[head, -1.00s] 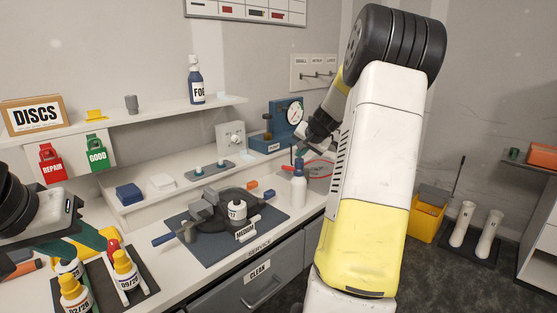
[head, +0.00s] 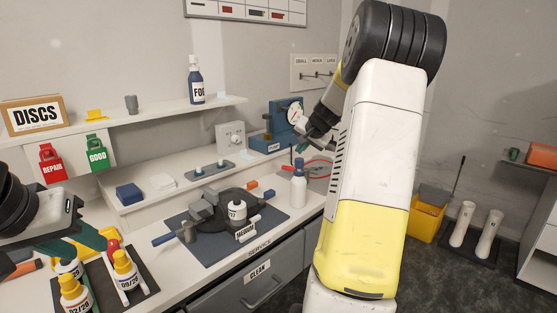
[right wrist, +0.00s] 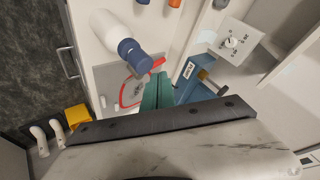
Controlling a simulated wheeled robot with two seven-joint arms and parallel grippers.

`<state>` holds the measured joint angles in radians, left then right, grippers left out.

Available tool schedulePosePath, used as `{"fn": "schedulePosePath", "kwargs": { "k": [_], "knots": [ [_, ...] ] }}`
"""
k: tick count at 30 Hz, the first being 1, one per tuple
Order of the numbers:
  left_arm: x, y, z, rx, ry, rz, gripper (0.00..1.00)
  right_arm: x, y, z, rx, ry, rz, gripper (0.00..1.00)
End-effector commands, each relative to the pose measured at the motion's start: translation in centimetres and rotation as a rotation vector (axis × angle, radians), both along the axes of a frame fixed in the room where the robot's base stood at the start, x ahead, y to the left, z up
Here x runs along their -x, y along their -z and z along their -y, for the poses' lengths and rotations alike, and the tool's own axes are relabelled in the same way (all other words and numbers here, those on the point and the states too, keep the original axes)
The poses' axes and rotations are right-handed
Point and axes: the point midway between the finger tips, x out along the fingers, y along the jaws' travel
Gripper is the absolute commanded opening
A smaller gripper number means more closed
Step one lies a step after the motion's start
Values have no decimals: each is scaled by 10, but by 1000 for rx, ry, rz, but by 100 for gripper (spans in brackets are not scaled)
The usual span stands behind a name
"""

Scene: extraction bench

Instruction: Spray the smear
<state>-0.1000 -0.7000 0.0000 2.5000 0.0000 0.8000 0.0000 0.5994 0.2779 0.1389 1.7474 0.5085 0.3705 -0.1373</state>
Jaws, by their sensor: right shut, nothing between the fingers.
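A white spray bottle with a blue head (head: 298,190) stands upright near the bench's right end, right of the dark mat; it also shows in the right wrist view (right wrist: 112,34). Behind it lies a red outline around a greyish patch (head: 319,168), seen also in the right wrist view (right wrist: 131,94); I cannot tell whether the patch is the smear. My right gripper (head: 301,148) is shut and empty, above and behind the bottle. Its green fingers (right wrist: 157,91) show beside the bottle head, apart from it. My left gripper (head: 85,236) is partly cut off at the left; its opening is unclear.
A blue gauge unit (head: 275,135) stands at the back. Yellow-topped bottles (head: 126,270) stand at front left. A FOG bottle (head: 195,80) stands on the shelf. The front bench strip is largely clear.

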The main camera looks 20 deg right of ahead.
Motion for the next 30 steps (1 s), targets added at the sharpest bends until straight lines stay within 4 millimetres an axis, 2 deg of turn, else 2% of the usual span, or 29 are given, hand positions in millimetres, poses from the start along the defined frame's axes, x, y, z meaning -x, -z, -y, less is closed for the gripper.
{"fn": "schedulePosePath", "kwargs": {
  "k": [9, 24, 30],
  "knots": [
    [0, 0, 0, 0, 0, 0, 36, 0, -4, 0, 1, -1, 1, 0],
    [0, 0, 0, 0, 0, 0, 36, -1, -52, -1, 1, -2, 3, 0],
    [0, 0, 0, 0, 0, 0, 36, 0, -61, 0, 0, -1, 1, 0]
  ]
}}
